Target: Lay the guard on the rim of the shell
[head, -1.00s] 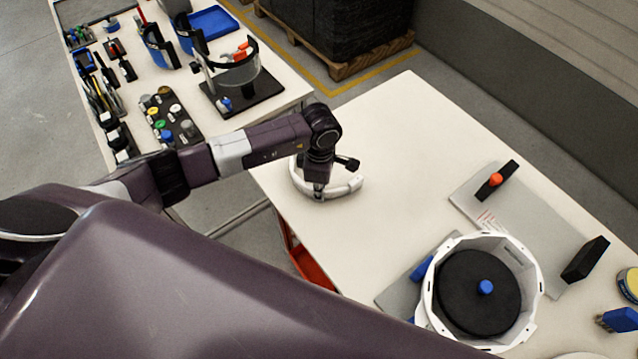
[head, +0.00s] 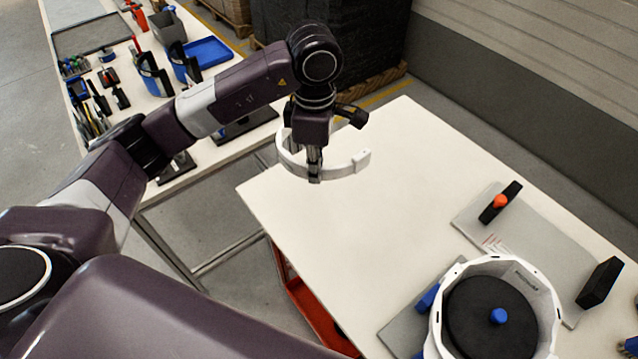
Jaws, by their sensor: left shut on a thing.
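The guard is a white curved band (head: 345,169), open on one side. My left gripper (head: 315,172) is shut on it and holds it raised over the far left end of the white table. The shell is a white faceted ring (head: 543,290) at the lower right of the head view, with its rim facing up. A black disc (head: 478,318) with a blue knob (head: 498,316) sits inside it. The guard is well apart from the shell, up and to the left of it. My right gripper is not in view.
A second table (head: 215,150) with tools and a blue tray (head: 203,52) stands at the left. The middle of the white table (head: 350,240) is clear.

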